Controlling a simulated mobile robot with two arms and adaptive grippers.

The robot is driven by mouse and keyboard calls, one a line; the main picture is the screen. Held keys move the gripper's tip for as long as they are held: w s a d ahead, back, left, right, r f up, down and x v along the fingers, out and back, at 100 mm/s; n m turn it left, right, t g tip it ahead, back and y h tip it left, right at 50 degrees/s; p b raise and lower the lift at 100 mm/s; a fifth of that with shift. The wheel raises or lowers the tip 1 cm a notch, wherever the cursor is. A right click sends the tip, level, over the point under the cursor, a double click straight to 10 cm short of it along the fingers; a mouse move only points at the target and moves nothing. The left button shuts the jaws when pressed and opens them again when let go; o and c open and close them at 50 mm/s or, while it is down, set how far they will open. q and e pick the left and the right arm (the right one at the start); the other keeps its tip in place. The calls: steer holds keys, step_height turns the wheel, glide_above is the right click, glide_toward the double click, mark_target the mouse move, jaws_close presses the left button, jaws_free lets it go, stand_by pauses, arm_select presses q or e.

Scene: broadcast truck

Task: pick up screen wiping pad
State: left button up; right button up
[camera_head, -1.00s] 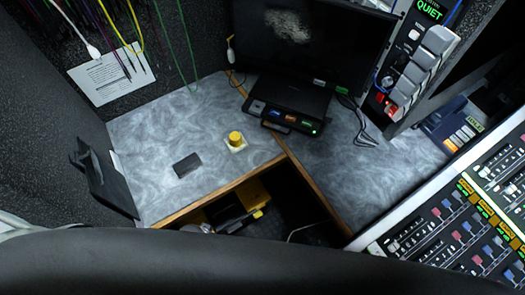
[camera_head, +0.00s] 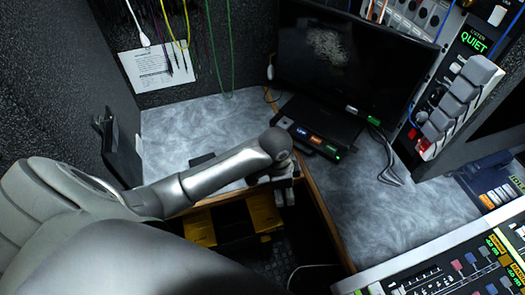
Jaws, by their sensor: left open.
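My left arm reaches in from the left across the counter. Its gripper (camera_head: 284,192) hangs down from the wrist near the counter's front edge, small and dark in the picture, and is open; I see nothing between its fingers. A flat dark pad-like block (camera_head: 202,159) lies on the grey counter (camera_head: 185,130), partly covered by my forearm. The white square pad with a yellow knob is hidden behind my arm, so I cannot tell how far my gripper is from it. My right gripper is not in view.
A black monitor (camera_head: 318,62) with a pale smudge stands on the counter, with a black button unit (camera_head: 315,140) before it. Yellow items (camera_head: 262,212) lie in the open space below. A control desk (camera_head: 455,265) is at lower right. Cables hang at the back.

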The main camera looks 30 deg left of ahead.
arm_select(q)
steer(key=shift+m+g+y, duration=0.5)
steer(key=shift+m+y, duration=0.2)
steer(key=shift+m, duration=0.2)
steer(key=w+a+r, duration=0.1)
steer(key=w+a, duration=0.1)
steer(key=w+a+r, duration=0.3)
steer(key=w+a, duration=0.1)
steer(key=shift+w+a+r, duration=0.15)
steer(key=shift+a+r, duration=0.15)
steer(key=shift+a, duration=0.1)
steer(key=w+a+r, duration=0.3)
steer(key=a+r, duration=0.3)
steer(key=a, duration=0.1)
steer(key=shift+g+y, duration=0.4)
steer(key=f, duration=0.5)
steer(key=shift+w+a+f, duration=0.1)
steer(key=shift+a, duration=0.3)
steer(key=shift+s+a+f, duration=0.15)
steer(key=shift+f, duration=1.2)
steer(key=shift+s+a+f, duration=0.1)
steer(key=shift+f, duration=1.25)
steer(key=c, duration=1.2)
steer(key=shift+o, duration=0.2)
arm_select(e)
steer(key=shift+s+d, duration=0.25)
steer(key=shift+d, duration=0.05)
